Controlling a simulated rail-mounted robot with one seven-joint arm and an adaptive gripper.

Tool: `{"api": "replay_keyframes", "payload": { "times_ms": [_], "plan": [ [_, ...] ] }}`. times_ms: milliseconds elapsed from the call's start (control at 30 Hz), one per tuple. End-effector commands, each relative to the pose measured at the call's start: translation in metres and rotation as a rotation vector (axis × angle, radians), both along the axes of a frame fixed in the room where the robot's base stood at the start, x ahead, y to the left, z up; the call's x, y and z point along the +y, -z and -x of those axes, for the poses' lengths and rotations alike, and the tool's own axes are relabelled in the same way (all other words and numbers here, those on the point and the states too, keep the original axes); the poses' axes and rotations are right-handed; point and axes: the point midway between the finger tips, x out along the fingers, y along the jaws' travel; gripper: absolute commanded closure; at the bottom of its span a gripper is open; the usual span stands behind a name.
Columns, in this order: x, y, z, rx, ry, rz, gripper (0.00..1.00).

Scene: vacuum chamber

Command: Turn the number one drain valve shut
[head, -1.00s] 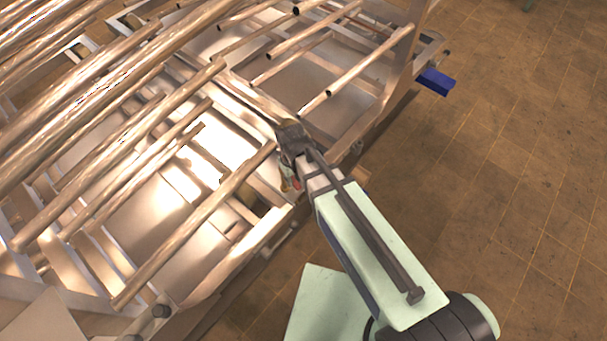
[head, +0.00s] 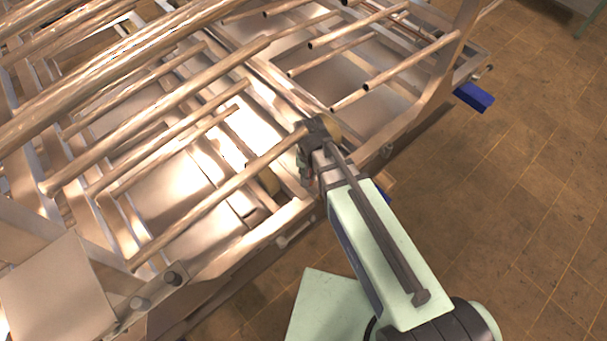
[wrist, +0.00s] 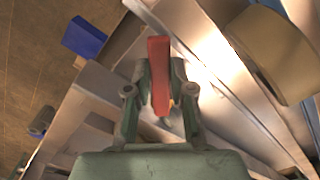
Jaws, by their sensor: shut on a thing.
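A red lever-like handle (wrist: 159,75) stands upright between the two fingers of my gripper (wrist: 158,90) in the wrist view. The fingers are shut on it from both sides. The valve body below the handle is mostly hidden by my gripper, and no number can be read. In the head view my gripper (head: 307,168) is at the near edge of the metal frame, partly hidden by my own wrist. The handle cannot be made out clearly there.
Long metal tubes (head: 215,205) cross the frame left of my gripper. A tan cylinder (wrist: 270,50) lies close on the right in the wrist view. A blue block (head: 474,97) sticks out at the frame's right side. The tiled floor (head: 520,200) at right is clear.

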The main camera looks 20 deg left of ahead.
Motion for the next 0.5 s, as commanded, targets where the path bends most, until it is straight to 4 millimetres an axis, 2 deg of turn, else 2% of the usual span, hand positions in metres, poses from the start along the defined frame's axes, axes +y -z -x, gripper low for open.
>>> {"api": "replay_keyframes", "payload": {
  "times_ms": [300, 333, 367, 400, 500],
  "plan": [
    [0.0001, 0.0004, 0.0005, 0.002, 0.001, -0.002, 1.0],
    [0.0001, 0.0004, 0.0005, 0.002, 0.001, -0.002, 0.71],
    [0.0001, 0.0004, 0.0004, 0.002, 0.001, -0.002, 0.6],
    [0.0001, 0.0003, 0.0004, 0.002, 0.001, -0.002, 0.52],
    [0.0, 0.0003, 0.0003, 0.002, 0.001, -0.001, 0.52]
  ]
}}
